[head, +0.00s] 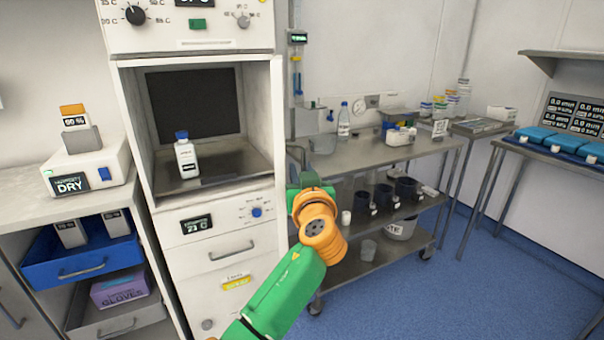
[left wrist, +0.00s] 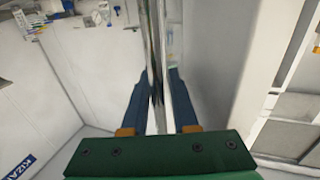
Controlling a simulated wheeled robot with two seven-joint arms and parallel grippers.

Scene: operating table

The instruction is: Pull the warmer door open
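The warmer (head: 190,205) is a tall white cabinet left of centre in the head view. Its compartment is open to view, with a white blue-capped bottle (head: 186,158) standing inside. The warmer door (head: 280,130) stands open at the compartment's right side, seen nearly edge-on. My left gripper (head: 303,178) is at the door's right side, its fingers partly hidden by my wrist. In the left wrist view, its two blue fingers (left wrist: 160,100) lie closely on both sides of a narrow vertical part of the door (left wrist: 158,45). My right gripper is out of view.
A steel cart (head: 375,165) with bottles and dark cups stands behind and right of my arm. A counter with a dryer box (head: 88,170) and open blue drawer (head: 85,250) is at left. Blue floor (head: 470,285) is clear at right.

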